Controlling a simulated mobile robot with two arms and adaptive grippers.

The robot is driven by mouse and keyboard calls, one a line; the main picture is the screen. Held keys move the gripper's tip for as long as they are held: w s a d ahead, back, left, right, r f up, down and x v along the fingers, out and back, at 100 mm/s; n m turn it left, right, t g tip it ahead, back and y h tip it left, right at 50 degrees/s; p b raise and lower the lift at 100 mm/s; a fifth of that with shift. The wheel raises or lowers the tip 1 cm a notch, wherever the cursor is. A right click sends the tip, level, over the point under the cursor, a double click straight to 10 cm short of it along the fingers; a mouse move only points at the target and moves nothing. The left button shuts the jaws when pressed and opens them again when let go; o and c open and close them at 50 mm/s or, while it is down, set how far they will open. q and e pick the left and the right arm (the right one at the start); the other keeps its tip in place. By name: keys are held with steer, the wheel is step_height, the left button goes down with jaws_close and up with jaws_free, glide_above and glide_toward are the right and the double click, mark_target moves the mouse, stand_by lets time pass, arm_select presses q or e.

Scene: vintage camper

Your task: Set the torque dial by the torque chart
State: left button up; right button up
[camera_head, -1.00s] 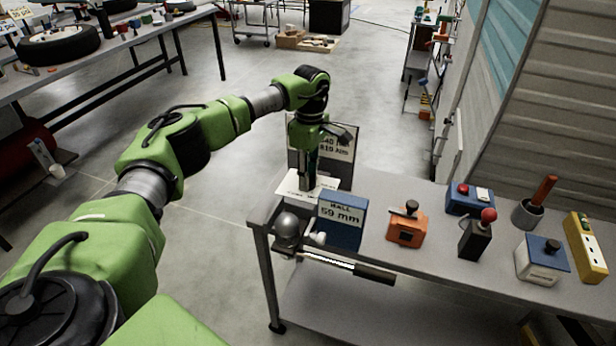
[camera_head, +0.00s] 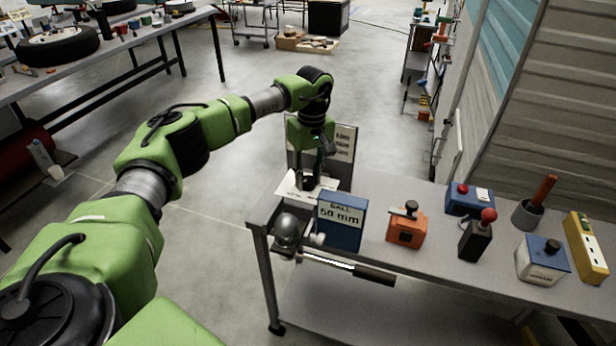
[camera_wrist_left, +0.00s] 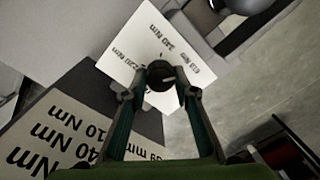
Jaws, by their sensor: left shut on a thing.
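My left gripper (camera_head: 308,181) points down at the left end of the workbench. In the left wrist view its fingers (camera_wrist_left: 161,95) are closed around a dark round knob (camera_wrist_left: 160,73) with a light mark. The knob sits over a white dial plate (camera_wrist_left: 201,72) printed with several Nm values, partly hidden by the fingers. The plate (camera_head: 288,186) also shows in the head view. The torque chart (camera_head: 344,144) stands behind the gripper, partly covered; its Nm rows show in the wrist view (camera_wrist_left: 60,132), cut off. My right gripper is not in view.
A blue sign (camera_head: 342,221) reading BALL, apparently 50 mm, stands beside the dial. A grey ball part (camera_head: 288,230) and a long-handled tool (camera_head: 350,266) are at the bench's front edge. An orange box (camera_head: 406,231) and a black lever (camera_head: 477,240) stand to the right.

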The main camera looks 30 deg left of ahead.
mark_target(310, 178)
arm_select(q)
steer(key=shift+r, duration=0.1)
stand_by(0.3)
steer(key=o, duration=1.1)
steer(key=r, duration=1.2)
steer(key=shift+w+d, duration=0.1)
steer(key=shift+w, duration=0.2)
